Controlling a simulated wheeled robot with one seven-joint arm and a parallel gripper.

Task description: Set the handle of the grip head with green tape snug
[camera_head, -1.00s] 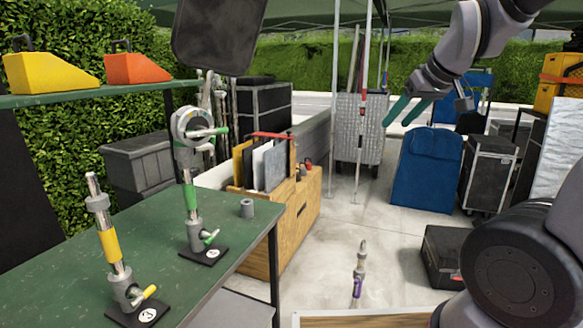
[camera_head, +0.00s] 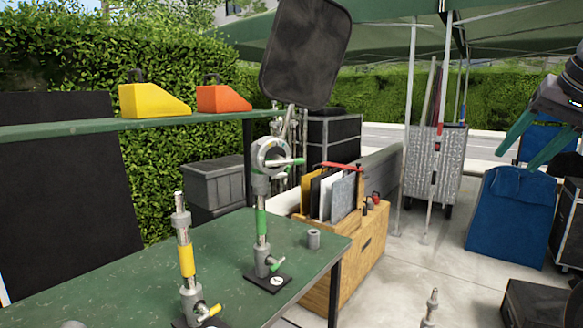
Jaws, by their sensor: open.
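The post with green tape (camera_head: 261,222) stands upright on a small black base on the green table. At its top is a round grey grip head (camera_head: 269,156) with a green-tipped handle (camera_head: 291,161) pointing right, roughly level. A dark flat panel (camera_head: 306,52) rises from this head on a tilt. A lower green handle (camera_head: 278,264) sticks out near the base. My gripper (camera_head: 522,148) is at the far right edge, its green fingers apart and empty, well away from the head. Part of it is cut off by the frame.
A post with yellow tape (camera_head: 186,260) and a yellow handle stands nearer on the table (camera_head: 130,290). Yellow and orange wedges rest on a shelf (camera_head: 60,130).

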